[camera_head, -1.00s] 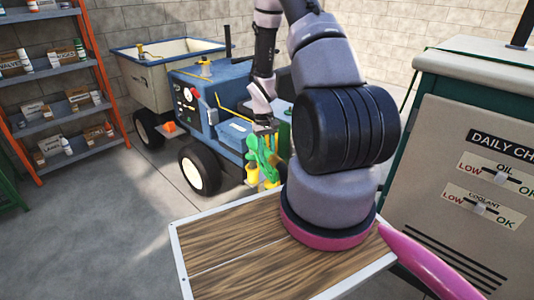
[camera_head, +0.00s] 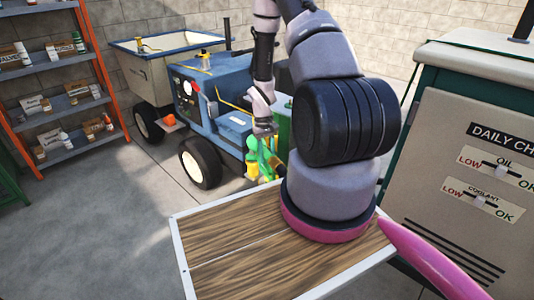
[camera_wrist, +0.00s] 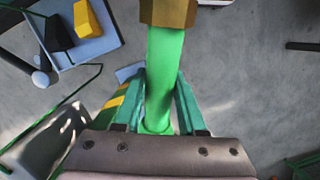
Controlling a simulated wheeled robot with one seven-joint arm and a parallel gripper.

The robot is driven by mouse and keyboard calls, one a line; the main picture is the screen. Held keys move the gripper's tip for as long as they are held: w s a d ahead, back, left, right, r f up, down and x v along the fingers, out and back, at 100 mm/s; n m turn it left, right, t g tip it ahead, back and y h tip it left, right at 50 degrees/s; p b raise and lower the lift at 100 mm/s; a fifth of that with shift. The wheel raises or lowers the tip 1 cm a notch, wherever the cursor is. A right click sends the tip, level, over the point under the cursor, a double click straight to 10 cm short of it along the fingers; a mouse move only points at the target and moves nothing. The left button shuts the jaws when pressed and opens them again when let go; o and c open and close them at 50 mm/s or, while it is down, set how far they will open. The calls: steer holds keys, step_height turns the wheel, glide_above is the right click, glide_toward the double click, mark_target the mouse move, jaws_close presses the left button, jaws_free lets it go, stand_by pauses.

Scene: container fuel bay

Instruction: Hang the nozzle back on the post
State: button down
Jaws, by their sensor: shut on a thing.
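My gripper (camera_wrist: 158,88) is shut on the green nozzle (camera_wrist: 160,75), with one finger on each side of its body. A brass hexagonal end of the nozzle (camera_wrist: 168,12) shows at the top of the wrist view. In the head view my gripper (camera_head: 265,133) and the nozzle (camera_head: 262,158) are in front of the blue cart, small and partly hidden by my arm. A yellow-and-green banded thing (camera_wrist: 108,108), perhaps the post, is left of my gripper in the wrist view. Whether the nozzle touches it I cannot tell.
A blue wheeled cart (camera_head: 232,128) with a pale bin (camera_head: 160,70) stands behind. An orange-framed shelf (camera_head: 60,95) is at left. A grey-and-green cabinet (camera_head: 460,140) stands at right. A wood-topped surface (camera_head: 235,250) is in front. Open floor (camera_head: 110,215) lies left.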

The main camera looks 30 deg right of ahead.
steer(key=shift+f, duration=0.4)
steer(key=shift+c, duration=2)
jaws_free()
steer(key=v, duration=1)
steer(key=shift+r, duration=0.4)
